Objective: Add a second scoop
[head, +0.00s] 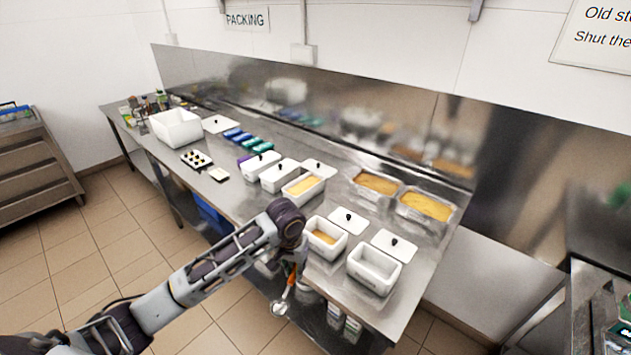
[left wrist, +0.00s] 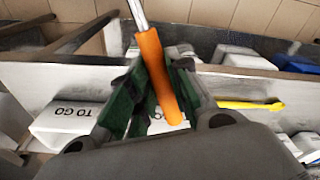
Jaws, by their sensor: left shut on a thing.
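My left gripper (head: 292,264) is shut on the orange handle of a scoop (head: 280,308), just off the counter's front edge. The metal bowl hangs low, and I see nothing clear in it. In the left wrist view the gripper's green pads (left wrist: 152,85) press on the orange handle (left wrist: 157,70). A small white tub (head: 327,250) at the counter's front holds some orange-yellow stuff. A white tub to its right (head: 378,282) looks empty. A white tub (head: 303,198) farther left holds yellow stuff. Two metal pans (head: 382,193) (head: 430,220) behind hold yellow-orange contents. My right gripper is out of view.
Lids with black knobs (head: 348,219) (head: 395,246) lie behind the two front tubs. Closed white tubs (head: 279,176), coloured packs (head: 240,136) and a big white bin (head: 176,128) stand farther left. A "TO GO" box (left wrist: 70,125) and a yellow-handled tool (left wrist: 250,105) show in the wrist view.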

